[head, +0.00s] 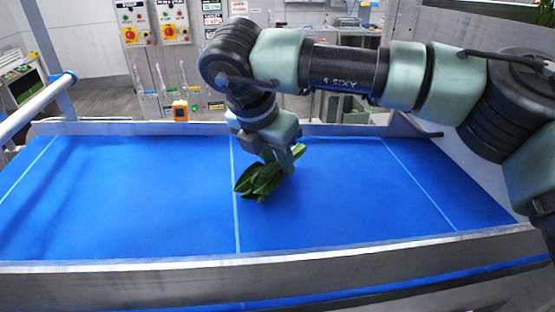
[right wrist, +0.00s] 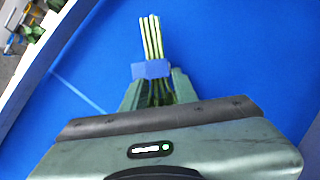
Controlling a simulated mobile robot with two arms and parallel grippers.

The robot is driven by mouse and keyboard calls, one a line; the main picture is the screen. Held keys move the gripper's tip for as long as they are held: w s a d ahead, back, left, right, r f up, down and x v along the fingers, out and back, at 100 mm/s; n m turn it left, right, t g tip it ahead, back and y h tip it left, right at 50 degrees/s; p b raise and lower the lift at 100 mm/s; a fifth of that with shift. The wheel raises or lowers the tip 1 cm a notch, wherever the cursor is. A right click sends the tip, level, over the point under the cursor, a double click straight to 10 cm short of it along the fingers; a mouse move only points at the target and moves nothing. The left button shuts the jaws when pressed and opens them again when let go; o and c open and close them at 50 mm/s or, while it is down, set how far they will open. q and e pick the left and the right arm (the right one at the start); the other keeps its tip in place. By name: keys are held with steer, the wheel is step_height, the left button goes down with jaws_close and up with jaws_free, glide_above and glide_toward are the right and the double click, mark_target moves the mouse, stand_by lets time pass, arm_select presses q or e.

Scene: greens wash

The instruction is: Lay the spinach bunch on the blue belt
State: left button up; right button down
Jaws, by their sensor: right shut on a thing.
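The spinach bunch (head: 260,181) has dark green leaves and pale stems, and it shows below my right gripper (head: 277,160) in the head view. In the right wrist view its stems (right wrist: 152,38) stick out past a blue band (right wrist: 151,69), between the fingers of my right gripper (right wrist: 158,88). The right gripper is shut on the bunch. The blue belt (head: 130,195) lies under the bunch; I cannot tell whether the leaves touch it. The leaves are hidden in the right wrist view. My left gripper is not in view.
The belt is clear on both sides of the bunch, with pale lines across it. A metal rail (head: 300,249) runs along its near edge. A small orange device (head: 180,110) stands at the far edge. Control boxes (head: 173,22) hang on the back wall.

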steer(key=shift+f, duration=0.25)
steer(key=c, duration=1.1)
jaws_free()
steer(key=shift+r, duration=0.1)
steer(key=shift+r, duration=0.15)
steer(key=shift+r+p, duration=0.3)
steer(key=shift+p, duration=0.25)
steer(key=shift+b+v, duration=1)
steer(key=shift+v, duration=0.1)
steer(key=b+v, duration=0.2)
steer(key=v, duration=0.6)
steer(key=shift+s+a+r, duration=0.1)
steer(key=shift+r, duration=0.05)
steer(key=shift+s+r, duration=0.15)
steer(key=shift+r, duration=0.35)
